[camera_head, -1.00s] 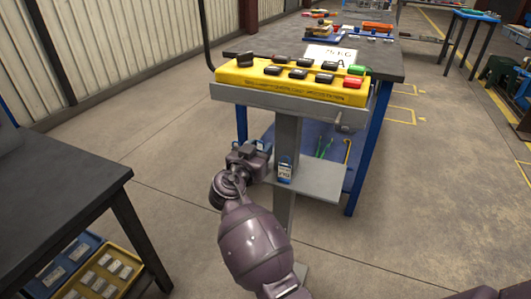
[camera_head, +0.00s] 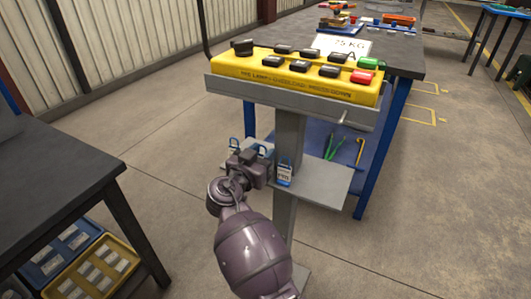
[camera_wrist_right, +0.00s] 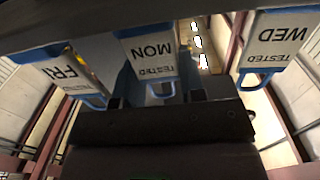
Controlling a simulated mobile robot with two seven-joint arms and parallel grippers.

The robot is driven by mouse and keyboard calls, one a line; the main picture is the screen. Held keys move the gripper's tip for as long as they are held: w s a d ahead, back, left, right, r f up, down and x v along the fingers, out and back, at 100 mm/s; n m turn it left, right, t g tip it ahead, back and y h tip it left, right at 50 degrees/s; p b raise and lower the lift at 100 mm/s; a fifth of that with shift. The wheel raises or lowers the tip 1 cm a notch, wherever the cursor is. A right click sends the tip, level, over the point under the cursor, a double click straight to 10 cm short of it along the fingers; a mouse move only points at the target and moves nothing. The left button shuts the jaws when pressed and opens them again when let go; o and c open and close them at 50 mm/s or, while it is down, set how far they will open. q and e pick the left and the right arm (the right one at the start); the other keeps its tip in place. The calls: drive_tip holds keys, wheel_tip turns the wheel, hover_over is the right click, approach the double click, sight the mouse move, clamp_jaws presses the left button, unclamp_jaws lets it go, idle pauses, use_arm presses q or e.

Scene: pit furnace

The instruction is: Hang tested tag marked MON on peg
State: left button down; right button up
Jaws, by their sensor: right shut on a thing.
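In the right wrist view, the white tag marked MON (camera_wrist_right: 146,57) appears upside down, with its blue loop between the fingertips of my right gripper (camera_wrist_right: 157,93). The gripper is shut on it. A FRI tag (camera_wrist_right: 60,72) is to its left and a WED tag (camera_wrist_right: 275,45) to its right. In the head view, my right gripper (camera_head: 265,170) is at the left part of the grey shelf (camera_head: 322,190), beside a tag (camera_head: 285,175) whose word I cannot read. A small metal peg-like rod (camera_head: 343,117) sticks out below the yellow box. My left gripper is not in view.
The yellow control box (camera_head: 300,78) with several buttons tops a grey post (camera_head: 288,135) above the shelf. A dark workbench (camera_head: 404,63) with blue legs stands behind. A dark table (camera_head: 60,190) with bins below is at the left. The floor between is clear.

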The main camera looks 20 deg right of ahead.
drive_tip(key=shift+a+r, duration=0.1)
drive_tip(key=shift+r, duration=0.05)
drive_tip(key=shift+f, duration=0.3)
drive_tip(key=o, duration=0.9)
